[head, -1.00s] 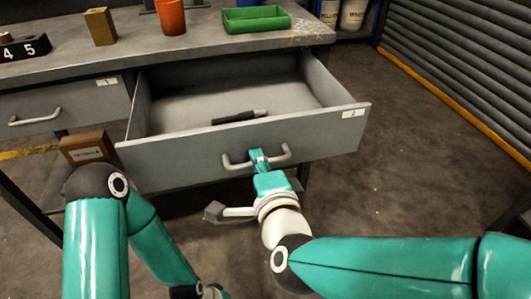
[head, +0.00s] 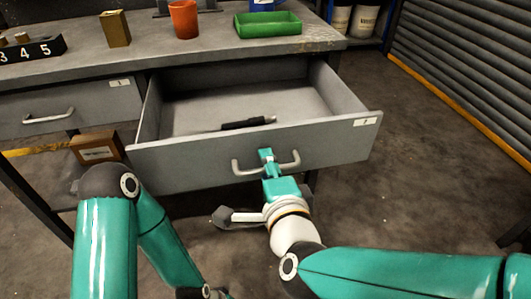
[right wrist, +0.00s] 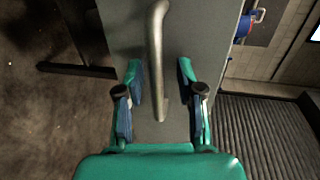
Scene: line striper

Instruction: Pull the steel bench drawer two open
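The steel bench drawer two (head: 330,147) stands pulled well out of the grey bench (head: 190,48), with a small numbered label at the right of its front. A dark pen-like tool (head: 245,123) lies inside it. My right gripper (head: 266,155) is at the drawer's bar handle (head: 290,166). In the right wrist view, the fingers of my right gripper (right wrist: 160,72) stand apart on either side of the handle (right wrist: 157,45). Gaps show between the handle and both fingers. My left arm bends down at the lower left, and its gripper is out of the picture.
Another drawer (head: 85,108) at the left is shut. A brown box (head: 97,147) sits below it. An orange cup (head: 184,20), green tray (head: 290,24), brass block (head: 115,29) and black number rack (head: 45,50) are on the bench top. Floor at right is clear.

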